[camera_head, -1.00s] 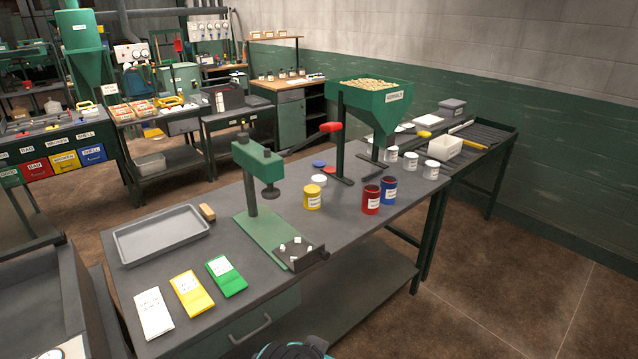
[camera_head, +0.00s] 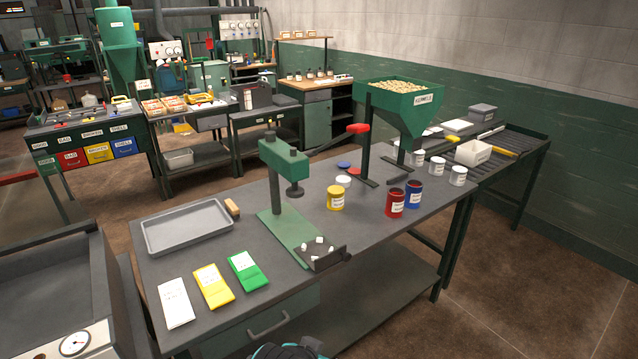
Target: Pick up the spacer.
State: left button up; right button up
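No thing in view is labelled as a spacer. A small tan wooden block (camera_head: 232,208) stands on the dark workbench (camera_head: 215,265), close beside the right end of a grey tray (camera_head: 188,228); it may be the spacer, but I cannot tell for sure. Several small white pieces lie on the dark plate (camera_head: 322,258) at the front of the green press (camera_head: 284,160). Neither of my grippers shows in the head view.
White, yellow (camera_head: 213,286) and green cards lie along the bench's front left. Yellow, red (camera_head: 395,203) and blue cans stand right of the press. A green kernel hopper (camera_head: 400,105) rises behind them. A grey-topped unit with a gauge (camera_head: 75,343) is at lower left.

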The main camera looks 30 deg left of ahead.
aim_at(344, 181)
jog(key=i+l+u, duration=0.15)
jog(key=u, duration=0.35)
jog(key=i+l+u, duration=0.3)
jog(key=u, duration=0.15)
